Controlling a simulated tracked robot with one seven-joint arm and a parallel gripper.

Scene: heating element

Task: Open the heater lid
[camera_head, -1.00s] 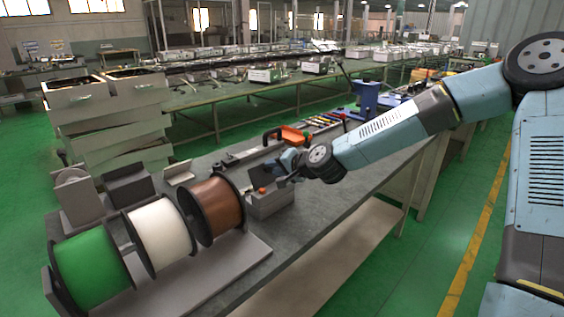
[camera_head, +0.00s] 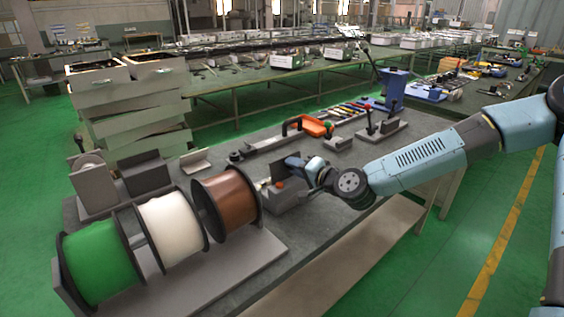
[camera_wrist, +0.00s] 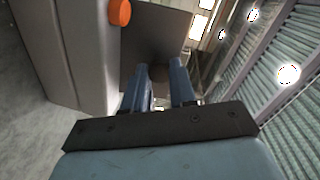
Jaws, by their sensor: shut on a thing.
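The heater is a small grey box (camera_head: 287,198) with an orange knob on the workbench, just right of the brown spool. It fills the left of the wrist view as a grey body (camera_wrist: 70,50) with the orange knob (camera_wrist: 120,12) near the top. A dark flat plate, seemingly the heater lid (camera_wrist: 155,35), stands out from the box beyond my fingers. My gripper (camera_head: 299,165) is at the box's upper right side. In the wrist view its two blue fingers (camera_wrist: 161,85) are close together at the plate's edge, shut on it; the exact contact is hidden.
Green, white (camera_head: 170,231) and brown (camera_head: 228,205) spools stand on a rack left of the heater. Grey holders (camera_head: 146,175) stand behind them. An orange-handled tool (camera_head: 308,126) and a red-knobbed device (camera_head: 370,125) lie behind my gripper. The bench front right is clear.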

